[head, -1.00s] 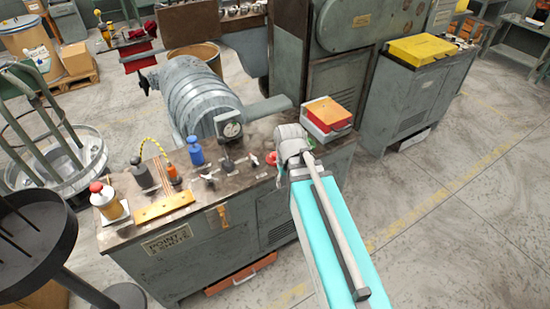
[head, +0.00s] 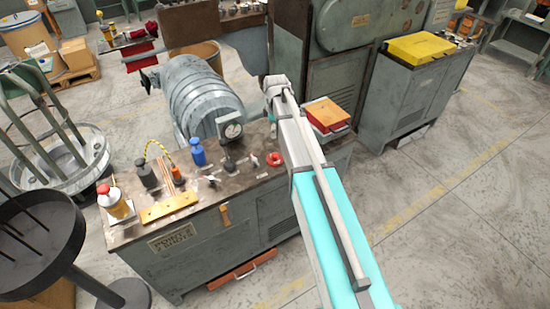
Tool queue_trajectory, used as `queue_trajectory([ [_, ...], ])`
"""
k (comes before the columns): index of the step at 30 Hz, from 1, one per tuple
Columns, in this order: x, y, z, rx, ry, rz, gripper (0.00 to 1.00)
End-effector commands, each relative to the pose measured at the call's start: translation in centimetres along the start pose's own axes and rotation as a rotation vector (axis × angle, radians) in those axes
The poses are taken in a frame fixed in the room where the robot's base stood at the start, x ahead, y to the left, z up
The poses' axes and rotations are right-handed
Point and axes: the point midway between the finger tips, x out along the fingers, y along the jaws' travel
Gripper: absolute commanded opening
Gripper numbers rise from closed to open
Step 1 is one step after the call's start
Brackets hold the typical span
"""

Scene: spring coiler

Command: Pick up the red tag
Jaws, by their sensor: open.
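I cannot make out a clear red tag. A small round red piece (head: 273,159) lies on the bench top, just left of my arm; it looks more like a knob or button than a tag. A small orange tag-like piece (head: 224,213) hangs at the bench's front edge. My arm reaches up from the bottom right, and its upper end stands over the back of the bench, right of the coiled grey drum (head: 203,97). My gripper does not show; the arm links seem to hide it.
The grey bench (head: 200,240) holds a blue bottle (head: 198,152), a dark bottle (head: 147,173), a red-capped container (head: 113,202) and a yellow-orange bar (head: 168,208). A red box with an orange top (head: 326,113) sits right of my arm. The floor at right is clear.

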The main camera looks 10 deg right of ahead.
Motion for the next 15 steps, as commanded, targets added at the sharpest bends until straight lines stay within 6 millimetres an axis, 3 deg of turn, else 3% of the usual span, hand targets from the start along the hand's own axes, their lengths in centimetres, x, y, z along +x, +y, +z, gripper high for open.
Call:
queue_trajectory([
  [15,0.83,-0.05,0.03,0.001,0.000,0.000,0.80],
])
